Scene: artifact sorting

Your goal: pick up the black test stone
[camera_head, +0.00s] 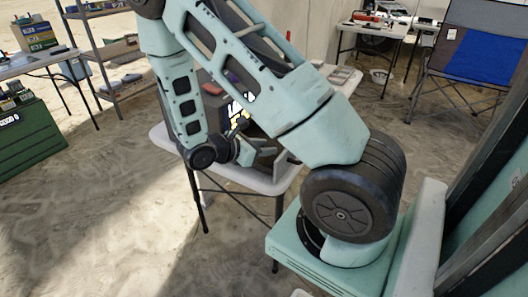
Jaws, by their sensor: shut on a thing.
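My arm reaches over a small white folding table (165,138) in the middle of the head view. My gripper (272,160) is low over the table's front right part, partly behind my arm. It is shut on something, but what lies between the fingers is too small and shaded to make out. I cannot pick out the black test stone for certain. A dark box-like thing with white and yellow marks (240,108) stands on the table behind my wrist, mostly hidden by my arm.
Small flat items (340,75) lie at the table's back right. A green case (35,140) and a shelf (110,50) stand at left. A blue folding chair (480,60) and another table (385,30) stand at back right. Sandy floor in front is clear.

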